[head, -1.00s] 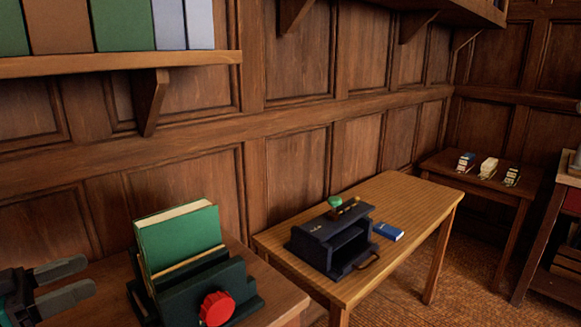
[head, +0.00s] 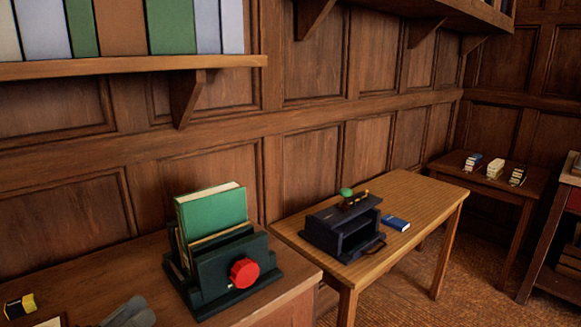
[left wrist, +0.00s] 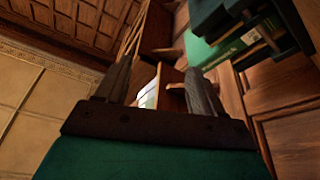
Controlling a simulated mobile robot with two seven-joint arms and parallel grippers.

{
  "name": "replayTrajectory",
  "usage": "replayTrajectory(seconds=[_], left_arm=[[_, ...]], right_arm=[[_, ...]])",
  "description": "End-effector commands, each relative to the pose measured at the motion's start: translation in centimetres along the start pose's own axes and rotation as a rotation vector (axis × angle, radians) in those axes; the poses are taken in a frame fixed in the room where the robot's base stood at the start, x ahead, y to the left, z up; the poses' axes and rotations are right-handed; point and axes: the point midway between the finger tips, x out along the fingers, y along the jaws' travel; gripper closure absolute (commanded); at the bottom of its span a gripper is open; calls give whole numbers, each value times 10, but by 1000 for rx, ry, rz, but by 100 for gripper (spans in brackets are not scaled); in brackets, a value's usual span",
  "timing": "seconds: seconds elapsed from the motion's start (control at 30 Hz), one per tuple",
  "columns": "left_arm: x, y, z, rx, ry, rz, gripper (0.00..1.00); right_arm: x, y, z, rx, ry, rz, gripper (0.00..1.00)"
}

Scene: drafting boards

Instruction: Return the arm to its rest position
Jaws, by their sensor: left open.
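My left gripper (head: 128,314) shows only in part at the bottom left edge of the head view, low in front of the left desk. In the left wrist view its two grey fingers (left wrist: 160,82) stand apart with nothing held between them. A green book (head: 212,220) stands upright in a dark press-like holder with a red knob (head: 244,271), to the right of the gripper and apart from it. The green book also shows at the top of the left wrist view (left wrist: 232,48). My right gripper is not in view.
A dark open-fronted box (head: 340,228) and a blue book (head: 396,223) are on the lighter table (head: 415,200). A small black and yellow thing (head: 20,308) lies at the far left of the desk. A far table (head: 497,179) holds several small stacks.

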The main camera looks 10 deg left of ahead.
Motion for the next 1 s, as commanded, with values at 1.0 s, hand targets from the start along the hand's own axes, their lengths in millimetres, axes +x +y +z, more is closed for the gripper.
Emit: replayTrajectory(seconds=[1.0], left_arm=[[49, 92, 151, -72, -54, -113, 32]], right_arm=[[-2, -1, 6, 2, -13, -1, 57]])
